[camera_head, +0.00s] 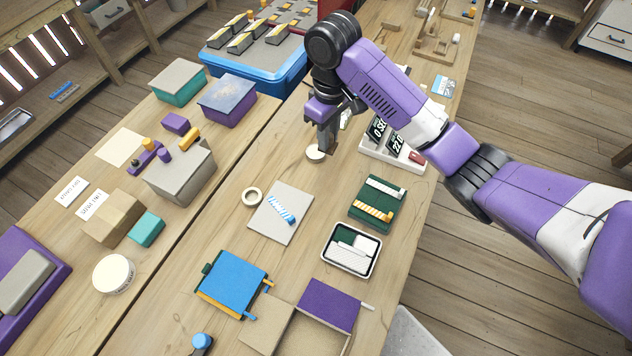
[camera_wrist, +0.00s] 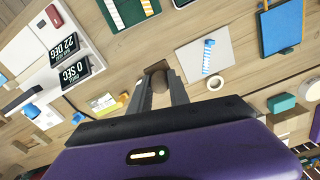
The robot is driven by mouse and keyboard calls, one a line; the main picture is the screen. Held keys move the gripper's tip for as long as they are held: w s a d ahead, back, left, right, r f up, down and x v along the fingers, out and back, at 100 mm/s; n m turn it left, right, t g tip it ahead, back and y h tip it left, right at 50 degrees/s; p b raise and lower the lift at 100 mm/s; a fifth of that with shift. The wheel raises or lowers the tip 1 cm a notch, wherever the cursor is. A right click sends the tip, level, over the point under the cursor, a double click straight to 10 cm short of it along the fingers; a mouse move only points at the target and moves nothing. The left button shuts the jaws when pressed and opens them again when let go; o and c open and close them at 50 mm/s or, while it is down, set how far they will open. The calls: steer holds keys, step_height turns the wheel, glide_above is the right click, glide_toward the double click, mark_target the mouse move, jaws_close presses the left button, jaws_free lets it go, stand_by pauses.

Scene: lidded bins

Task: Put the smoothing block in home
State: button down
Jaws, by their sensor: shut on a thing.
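My gripper (camera_head: 326,138) hangs over the middle of the bench, left of the white display tray. Its fingers are shut on a small brown block (camera_wrist: 157,67), seen between the fingertips in the wrist view; I take this as the smoothing block. A rounded brown part of it shows between the fingers, and the rest is hidden by them. In the head view a pale round thing (camera_head: 316,153) shows just below the fingertips; I cannot tell whether it is part of the block. No place marked home can be made out.
The white tray (camera_head: 407,163) with number displays stands close on the right. A grey board (camera_head: 290,214), a tape ring (camera_head: 252,197) and a green board (camera_head: 368,211) lie nearer. Lidded boxes, including a purple one (camera_head: 226,104), stand left. A blue bin (camera_head: 255,74) is behind.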

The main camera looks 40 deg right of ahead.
step_height(320, 180, down, 3)
steer(key=shift+s+a, duration=0.15)
steer(key=shift+w+f, duration=0.25)
steer(key=shift+f, duration=0.2)
steer(key=f, duration=0.5)
steer(key=f+b, duration=0.1)
steer(key=f, duration=1)
steer(key=shift+s+d, duration=0.2)
steer(key=shift+s, duration=0.1)
steer(key=shift+f, duration=0.2)
steer(key=c, duration=1.2)
jaws_free()
steer(key=shift+c, duration=0.2)
steer(key=shift+r, duration=0.1)
